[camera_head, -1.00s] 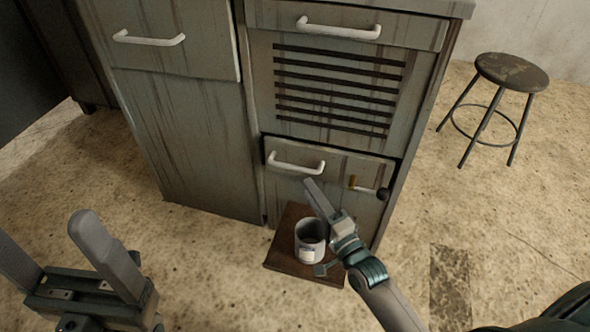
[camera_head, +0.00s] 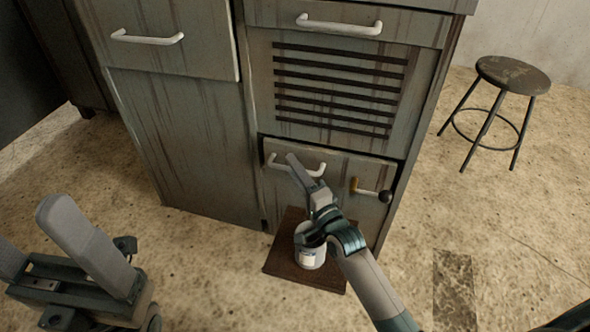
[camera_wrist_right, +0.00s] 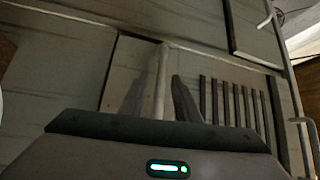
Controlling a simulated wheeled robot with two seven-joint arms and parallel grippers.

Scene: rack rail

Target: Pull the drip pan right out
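The low drawer front, which I take to be the drip pan (camera_head: 336,178), sits at the bottom right of the grey cabinet. A dark gap runs along its top edge. It has a white bar handle (camera_head: 318,170) and, at its right, a small latch lever (camera_head: 368,191) with a dark knob. My right gripper (camera_head: 296,166) is at the handle. In the right wrist view its fingers (camera_wrist_right: 160,95) stand apart on either side of the white handle bar (camera_wrist_right: 161,72), with no clear grip on it. My left gripper (camera_head: 30,232) is open and empty at the lower left, away from the cabinet.
A metal can (camera_head: 309,257) stands on a brown board (camera_head: 283,262) on the floor below the drawer, partly hidden by my right arm. A round stool (camera_head: 513,75) stands at the right. The floor left of the board is clear.

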